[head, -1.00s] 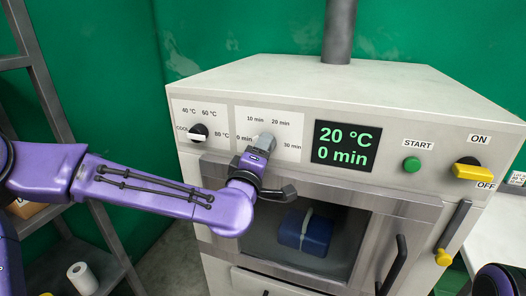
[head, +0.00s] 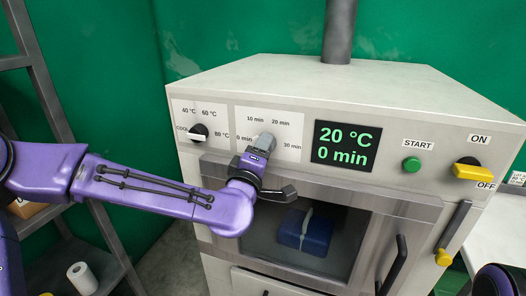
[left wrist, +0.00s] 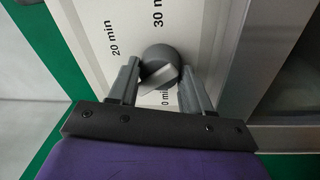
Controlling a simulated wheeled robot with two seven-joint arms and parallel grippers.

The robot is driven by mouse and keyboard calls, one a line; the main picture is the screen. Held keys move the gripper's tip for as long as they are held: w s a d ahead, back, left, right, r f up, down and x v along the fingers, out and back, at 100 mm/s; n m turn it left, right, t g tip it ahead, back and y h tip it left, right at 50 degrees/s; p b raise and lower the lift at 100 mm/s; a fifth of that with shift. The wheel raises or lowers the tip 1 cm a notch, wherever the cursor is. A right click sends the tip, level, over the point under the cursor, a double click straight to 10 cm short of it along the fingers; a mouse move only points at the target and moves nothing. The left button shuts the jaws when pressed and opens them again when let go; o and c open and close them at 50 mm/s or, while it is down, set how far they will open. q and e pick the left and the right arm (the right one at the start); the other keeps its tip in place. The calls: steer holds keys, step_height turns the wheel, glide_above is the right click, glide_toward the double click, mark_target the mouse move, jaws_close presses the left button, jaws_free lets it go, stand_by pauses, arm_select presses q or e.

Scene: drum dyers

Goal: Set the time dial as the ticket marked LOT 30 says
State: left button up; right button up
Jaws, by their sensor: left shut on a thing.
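The time dial (head: 267,141) is a grey knob on a white plate marked 0, 10, 20 and 30 min. My left gripper (head: 258,152) is at the dial from below. In the left wrist view the two fingers (left wrist: 155,85) stand on either side of the knob (left wrist: 160,62) and are shut on it. The 20 min, 30 min and part of the 0 min labels show there. The display (head: 345,146) reads 20 °C and 0 min. A small ticket (head: 517,179) at the right edge is too small to read. My right gripper is out of view.
The temperature dial (head: 198,132) is left of the time plate. The green START button (head: 412,165) and yellow ON/OFF switch (head: 472,171) are to the right. Below is the dryer door with a window; a dark blue bundle (head: 304,231) lies behind it. A shelf (head: 75,262) stands at left.

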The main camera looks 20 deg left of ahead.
arm_select(q)
steer(key=shift+w+a+r, duration=0.1)
steer(key=shift+r, duration=0.25)
steer(key=o, duration=0.8)
steer(key=shift+o, duration=1.3)
steer(key=shift+a+f, duration=0.1)
steer(key=shift+f, duration=0.1)
steer(key=s+f+b, duration=0.1)
steer(key=s+b, duration=0.6)
steer(key=s, duration=0.3)
steer(key=shift+s, duration=0.2)
